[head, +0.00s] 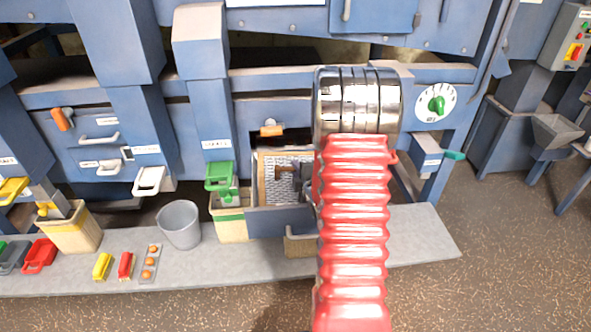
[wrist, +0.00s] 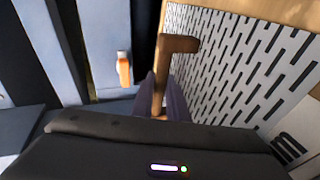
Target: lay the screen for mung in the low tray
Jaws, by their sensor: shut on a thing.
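The screen (head: 268,181), a pale slotted sheet in a wooden frame, stands steeply tilted at the opening in the blue machine. In the wrist view the slotted sheet (wrist: 240,65) fills the right side, with part of a dark letter at its lower edge. My gripper (head: 303,181) is shut on the screen's brown wooden handle (wrist: 178,46). My own arm hides the right part of the screen and much of the gripper in the head view. A blue drawer-like tray (head: 280,222), seemingly the low tray, is just below the screen; its inside is hidden and contact is unclear.
An orange latch (head: 271,130) sits above the opening; it also shows in the wrist view (wrist: 124,72). A green chute (head: 220,176) over a bin (head: 231,226) stands close left. A grey bucket (head: 180,225) stands farther left on the slab. A dial (head: 436,104) is at right.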

